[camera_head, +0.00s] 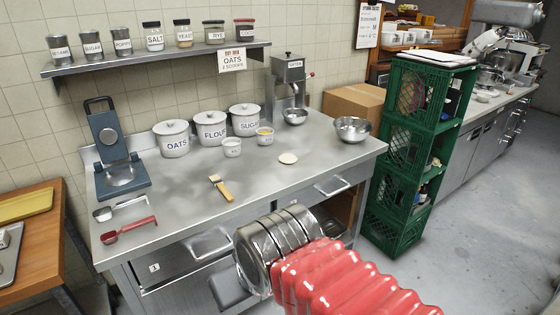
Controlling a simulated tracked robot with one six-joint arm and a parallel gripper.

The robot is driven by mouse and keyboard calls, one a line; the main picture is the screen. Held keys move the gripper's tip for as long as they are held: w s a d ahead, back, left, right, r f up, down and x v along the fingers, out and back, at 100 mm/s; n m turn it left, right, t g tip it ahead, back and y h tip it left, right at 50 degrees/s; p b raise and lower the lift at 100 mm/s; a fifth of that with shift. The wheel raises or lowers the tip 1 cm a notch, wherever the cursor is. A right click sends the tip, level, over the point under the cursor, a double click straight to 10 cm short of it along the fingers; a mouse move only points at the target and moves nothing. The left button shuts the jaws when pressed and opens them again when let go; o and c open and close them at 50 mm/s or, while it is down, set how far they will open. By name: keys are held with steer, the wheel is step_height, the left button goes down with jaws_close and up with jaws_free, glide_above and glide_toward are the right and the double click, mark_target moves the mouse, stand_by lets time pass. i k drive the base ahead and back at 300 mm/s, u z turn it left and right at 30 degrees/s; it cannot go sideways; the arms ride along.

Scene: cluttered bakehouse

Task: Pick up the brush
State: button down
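The brush (224,190) lies flat on the steel worktop (185,215), near its middle. My arm, with red ribbed sleeve and shiny metal rings, comes in from the lower right in front of the worktop. Its metal end is below and right of the brush, well apart from it. My gripper's fingers cannot be made out, so their opening is unclear. Nothing is seen touching the brush.
Measuring scoops (130,230) lie left of the brush, before a dark blue press (121,178). Canisters (210,128), small tubs and a pale dough round (288,158) stand behind and right. Bare steel surrounds the brush. Green crates (408,145) are stacked to the right; a shelf (160,60) hangs above.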

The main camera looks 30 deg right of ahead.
mark_target(216, 180)
steer(key=k, duration=0.6)
steer(key=z, duration=0.1)
steer(key=i, duration=1.75)
steer(key=u, duration=0.7)
